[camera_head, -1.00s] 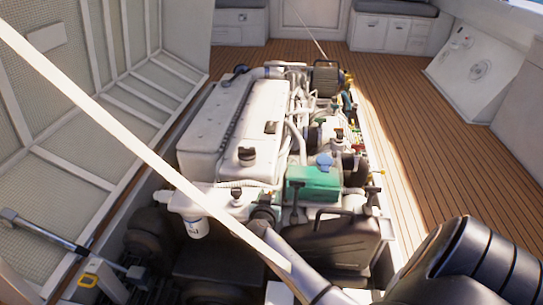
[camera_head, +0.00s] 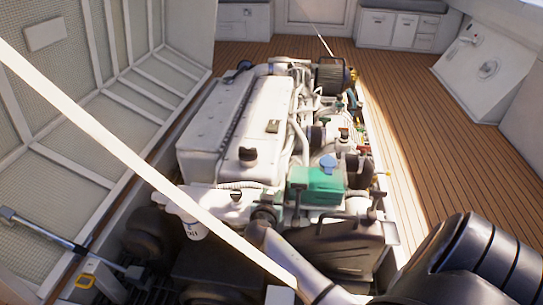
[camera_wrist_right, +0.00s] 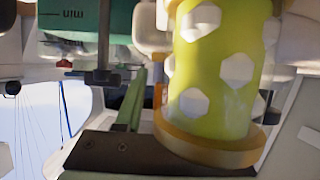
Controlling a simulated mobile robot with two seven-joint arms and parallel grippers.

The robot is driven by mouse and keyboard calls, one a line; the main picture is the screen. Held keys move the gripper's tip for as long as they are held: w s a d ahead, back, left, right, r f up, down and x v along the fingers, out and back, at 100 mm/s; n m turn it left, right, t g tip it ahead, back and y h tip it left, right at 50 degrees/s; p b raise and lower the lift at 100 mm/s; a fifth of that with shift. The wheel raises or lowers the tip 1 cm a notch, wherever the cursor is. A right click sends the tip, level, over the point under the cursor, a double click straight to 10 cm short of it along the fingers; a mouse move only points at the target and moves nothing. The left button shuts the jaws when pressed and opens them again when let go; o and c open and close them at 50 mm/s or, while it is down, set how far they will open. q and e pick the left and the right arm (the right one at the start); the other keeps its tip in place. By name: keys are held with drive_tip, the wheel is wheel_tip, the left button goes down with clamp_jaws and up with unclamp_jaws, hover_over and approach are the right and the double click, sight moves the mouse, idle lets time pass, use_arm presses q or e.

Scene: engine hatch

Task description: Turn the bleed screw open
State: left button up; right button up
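I cannot pick out the bleed screw for certain in either view. The white engine (camera_head: 215,125) fills the open hatch in the head view. My right arm comes in from the lower right, and its gripper end (camera_head: 262,236) is at the engine's near end, close to a white filter (camera_head: 192,226). Its fingers are not clear there. In the right wrist view, dark gripper parts (camera_wrist_right: 120,152) show at the bottom. A yellow-green cylinder (camera_wrist_right: 215,80) with pale hexagons and copper-coloured rims is very close to the camera. I cannot tell whether the gripper touches anything. My left gripper is not in view.
A green tank (camera_head: 318,186) with a blue cap stands at the engine's near right; it also shows in the wrist view (camera_wrist_right: 75,20). The raised hatch lid (camera_head: 60,120) is at the left. Wooden deck (camera_head: 430,160) is clear at the right.

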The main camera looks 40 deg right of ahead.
clamp_jaws()
